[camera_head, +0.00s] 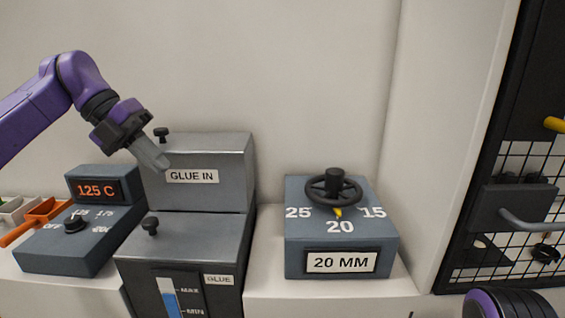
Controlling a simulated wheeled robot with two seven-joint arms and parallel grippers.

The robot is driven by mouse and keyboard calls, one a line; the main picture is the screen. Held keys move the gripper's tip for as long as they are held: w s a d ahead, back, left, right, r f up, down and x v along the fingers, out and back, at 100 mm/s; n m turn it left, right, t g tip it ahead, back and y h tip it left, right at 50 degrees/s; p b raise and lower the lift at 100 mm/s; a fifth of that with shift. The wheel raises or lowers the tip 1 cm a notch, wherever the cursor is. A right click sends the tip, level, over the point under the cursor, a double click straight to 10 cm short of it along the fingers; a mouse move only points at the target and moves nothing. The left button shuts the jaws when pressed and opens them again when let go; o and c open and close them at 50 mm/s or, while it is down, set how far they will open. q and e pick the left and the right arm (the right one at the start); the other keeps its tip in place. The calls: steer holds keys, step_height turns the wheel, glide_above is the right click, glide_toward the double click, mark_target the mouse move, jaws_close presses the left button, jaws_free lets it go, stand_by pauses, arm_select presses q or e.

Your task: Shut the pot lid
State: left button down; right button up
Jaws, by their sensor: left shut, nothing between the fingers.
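The grey glue pot (215,285) stands left of centre, with a GLUE label and a level window marked MAX and MIN. Its flat top (205,240) carries a black knob (150,225) at the left. Behind it rises a grey box-like part (215,193) labelled GLUE IN, with another black knob (161,133) at its top left. I cannot tell which part is the lid or whether it is open. My left gripper (152,156) is shut and empty, in front of the GLUE IN part's upper left corner. My right gripper is out of view.
A blue-grey temperature unit (75,245) reading 125 C stands left of the pot, with orange and white bins (45,212) beyond. A 20 MM unit with a handwheel (333,188) stands to the right. A black grid panel (505,220) with handles is at far right.

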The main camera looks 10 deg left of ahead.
mark_target(146, 219)
arm_select(q)
steer(key=a+f+h+b, duration=0.2)
steer(key=f+b, duration=0.1)
steer(key=a+f+h+b, duration=0.1)
steer(key=a+f+b, duration=0.1)
steer(key=f+b, duration=0.1)
steer(key=a+f+h+b, duration=0.2)
steer(key=f+b, duration=0.1)
steer(key=shift+s+a+f+t+h, duration=0.15)
steer(key=shift+s+f+t+h, duration=0.15)
steer(key=shift+s+f, duration=0.05)
steer(key=shift+a+f+b, duration=0.2)
steer(key=shift+f+b, duration=0.2)
steer(key=shift+f, duration=0.1)
steer(key=shift+a+f+b, duration=0.15)
steer(key=shift+f+b, duration=0.25)
steer(key=shift+f, duration=0.25)
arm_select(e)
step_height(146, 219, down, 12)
